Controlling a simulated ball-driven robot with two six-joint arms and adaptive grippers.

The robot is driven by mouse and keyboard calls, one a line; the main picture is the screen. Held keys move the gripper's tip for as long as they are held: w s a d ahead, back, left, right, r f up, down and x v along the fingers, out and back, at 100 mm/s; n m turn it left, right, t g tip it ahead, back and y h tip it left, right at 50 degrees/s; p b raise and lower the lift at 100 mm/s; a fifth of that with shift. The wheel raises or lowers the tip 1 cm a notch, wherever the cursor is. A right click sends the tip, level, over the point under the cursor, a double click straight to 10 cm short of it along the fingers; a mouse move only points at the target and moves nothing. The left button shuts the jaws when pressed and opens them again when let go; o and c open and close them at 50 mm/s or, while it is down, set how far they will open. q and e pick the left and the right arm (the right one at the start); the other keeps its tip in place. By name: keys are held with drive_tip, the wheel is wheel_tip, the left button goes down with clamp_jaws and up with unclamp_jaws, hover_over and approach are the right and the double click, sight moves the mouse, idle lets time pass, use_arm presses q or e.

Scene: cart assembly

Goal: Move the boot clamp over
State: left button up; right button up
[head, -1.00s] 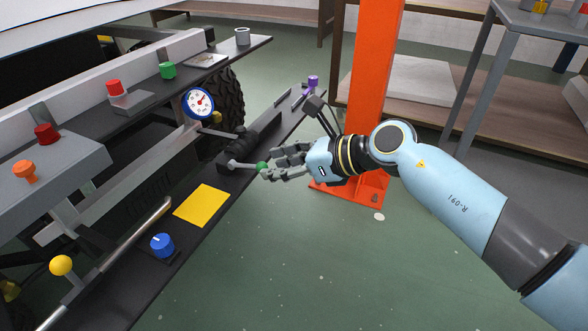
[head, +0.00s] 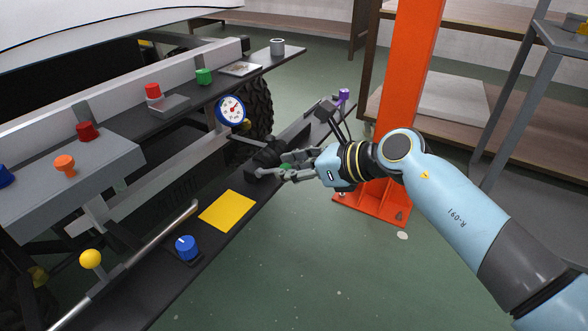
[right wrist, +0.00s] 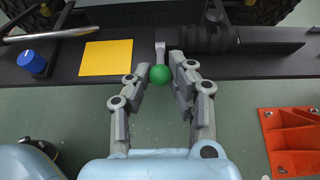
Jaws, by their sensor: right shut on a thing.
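The boot clamp appears to be the grey lever (right wrist: 160,52) with a green ball knob (right wrist: 160,74), beside the black ribbed boot (right wrist: 210,38) on the dark lower rail. The knob also shows in the head view (head: 286,167), partly covered by fingers. My right gripper (right wrist: 159,72) is shut on the green knob, with one finger on each side of it. In the head view my right gripper (head: 282,171) reaches in from the right, and its fingers hide most of the lever. My left gripper is not in view.
A yellow square (head: 228,210) and a blue knob (head: 186,248) sit on the rail (head: 215,245) to the left. A round gauge (head: 231,110) stands above the boot. An orange post (head: 400,90) rises behind my right arm. Open floor lies in front of the rail.

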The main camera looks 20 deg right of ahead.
drive_tip(key=shift+w+r, duration=0.1)
drive_tip(key=shift+r, duration=0.1)
drive_tip(key=shift+w+a+r+p, duration=0.25)
drive_tip(key=shift+r+p, duration=0.1)
drive_tip(key=shift+r, duration=0.1)
drive_tip(key=shift+w+a+r+p, duration=0.1)
drive_tip(key=shift+w+r+p, duration=0.2)
drive_tip(key=shift+r, duration=0.15)
drive_tip(key=shift+w+a, duration=0.1)
drive_tip(key=shift+r, duration=0.1)
drive_tip(key=shift+w+a+r+p, duration=0.55)
drive_tip(key=shift+w+r+p, duration=0.05)
drive_tip(key=shift+w, duration=0.05)
clamp_jaws()
drive_tip(key=shift+w, duration=0.1)
